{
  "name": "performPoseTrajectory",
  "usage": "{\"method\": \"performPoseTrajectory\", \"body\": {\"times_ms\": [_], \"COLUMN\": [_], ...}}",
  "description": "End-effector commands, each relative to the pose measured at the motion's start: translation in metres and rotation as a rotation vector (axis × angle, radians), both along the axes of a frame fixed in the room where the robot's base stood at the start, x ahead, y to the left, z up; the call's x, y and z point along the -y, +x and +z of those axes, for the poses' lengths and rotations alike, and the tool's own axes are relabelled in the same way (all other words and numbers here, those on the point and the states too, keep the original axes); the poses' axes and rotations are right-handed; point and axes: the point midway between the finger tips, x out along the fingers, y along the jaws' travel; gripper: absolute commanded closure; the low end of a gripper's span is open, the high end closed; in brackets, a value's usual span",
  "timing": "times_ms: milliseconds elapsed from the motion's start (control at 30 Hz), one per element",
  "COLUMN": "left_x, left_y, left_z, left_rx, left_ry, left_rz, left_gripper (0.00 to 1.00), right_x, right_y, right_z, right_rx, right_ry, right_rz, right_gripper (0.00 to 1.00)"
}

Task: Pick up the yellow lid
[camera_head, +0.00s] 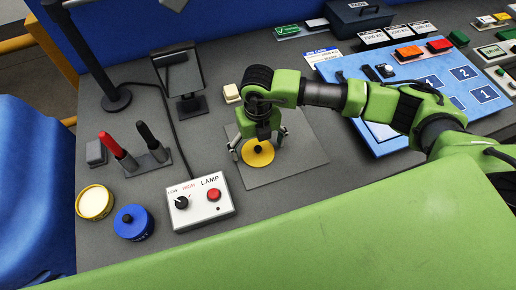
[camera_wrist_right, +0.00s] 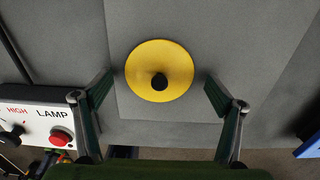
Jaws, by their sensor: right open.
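The yellow lid (camera_head: 258,157) is a round disc with a black knob in its middle. It lies flat on a grey mat (camera_head: 297,161) on the dark worktop. In the right wrist view the lid (camera_wrist_right: 146,74) lies ahead of and between the fingers. My right gripper (camera_head: 257,147) points down over the lid, and its fingers are spread on either side of it. In the wrist view the right gripper (camera_wrist_right: 158,91) is open and empty, and both fingers are apart from the lid. My left gripper does not show.
A white LAMP box (camera_head: 199,202) with a red button stands left of the mat, also in the wrist view (camera_wrist_right: 40,123). A blue pot (camera_head: 132,222), an open yellow-rimmed pot (camera_head: 94,202) and a marker stand (camera_head: 147,161) are farther left. A blue numbered panel (camera_head: 455,94) lies right.

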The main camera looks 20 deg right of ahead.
Motion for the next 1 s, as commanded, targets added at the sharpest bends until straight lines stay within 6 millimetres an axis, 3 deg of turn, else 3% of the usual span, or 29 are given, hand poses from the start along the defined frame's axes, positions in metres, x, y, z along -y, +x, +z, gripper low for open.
{"method": "performPoseTrajectory", "body": {"times_ms": [167,333,633,1000], "left_x": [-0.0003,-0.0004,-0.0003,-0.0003], "left_y": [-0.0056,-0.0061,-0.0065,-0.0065], "left_z": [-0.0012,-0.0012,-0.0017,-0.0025], "left_rx": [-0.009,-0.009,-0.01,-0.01], "left_ry": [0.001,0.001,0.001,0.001], "left_rz": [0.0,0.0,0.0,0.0], "left_gripper": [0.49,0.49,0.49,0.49], "right_x": [-0.0003,-0.0004,-0.0001,0.0005], "right_y": [0.0,-0.0002,-0.0023,-0.004], "right_z": [-0.0005,-0.0004,-0.003,-0.0051], "right_rx": [0.0,0.0,-0.006,-0.011], "right_ry": [0.0,0.0,-0.001,-0.003], "right_rz": [0.001,0.001,0.001,0.001], "right_gripper": [0.16,0.58,0.98,1.0]}}
